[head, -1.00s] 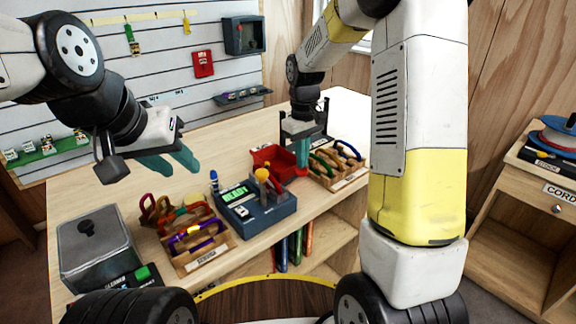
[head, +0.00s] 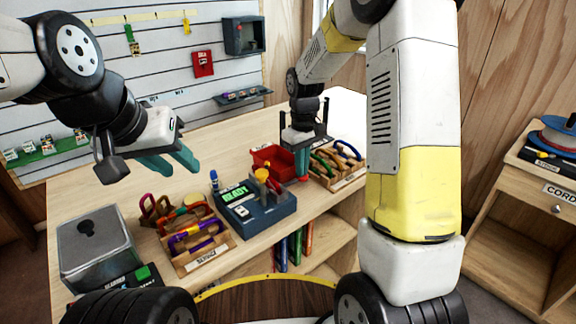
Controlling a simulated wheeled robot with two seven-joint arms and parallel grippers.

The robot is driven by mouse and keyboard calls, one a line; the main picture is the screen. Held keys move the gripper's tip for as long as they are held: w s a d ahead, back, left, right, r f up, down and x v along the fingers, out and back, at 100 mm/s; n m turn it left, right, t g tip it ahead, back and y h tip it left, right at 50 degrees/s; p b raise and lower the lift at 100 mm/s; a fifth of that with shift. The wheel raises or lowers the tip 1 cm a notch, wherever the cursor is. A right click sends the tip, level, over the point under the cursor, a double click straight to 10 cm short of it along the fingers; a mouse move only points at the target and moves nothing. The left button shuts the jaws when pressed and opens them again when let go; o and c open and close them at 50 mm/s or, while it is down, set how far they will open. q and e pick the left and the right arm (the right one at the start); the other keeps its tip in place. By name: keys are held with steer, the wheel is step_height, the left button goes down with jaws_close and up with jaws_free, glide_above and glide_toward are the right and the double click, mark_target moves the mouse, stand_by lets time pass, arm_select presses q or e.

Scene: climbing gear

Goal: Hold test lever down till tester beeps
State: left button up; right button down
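The blue-grey tester (head: 262,217) stands on the bench, and its screen (head: 236,195) reads "READY" in green. A yellow-orange lever knob (head: 261,175) sticks up at its back. My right gripper (head: 302,168) points down just right of the tester, by the red bin. Its teal fingers look close together, but I cannot tell whether they are shut. My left gripper (head: 170,163) is over the left part of the bench, apart from the tester. Its teal fingers are spread and empty.
A wooden tray labelled "SERVICE" (head: 208,255) holds carabiners left of the tester. The red bin (head: 270,157) and a second wooden tray (head: 345,182) with coloured gear stand to the right. A grey box (head: 95,250) sits at the left. The bench's back left is clear.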

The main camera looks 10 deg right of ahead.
steer(key=shift+f, duration=0.85)
steer(key=shift+r, duration=0.1)
step_height(320, 180, up, 10)
steer(key=shift+f, duration=0.25)
stand_by(0.4)
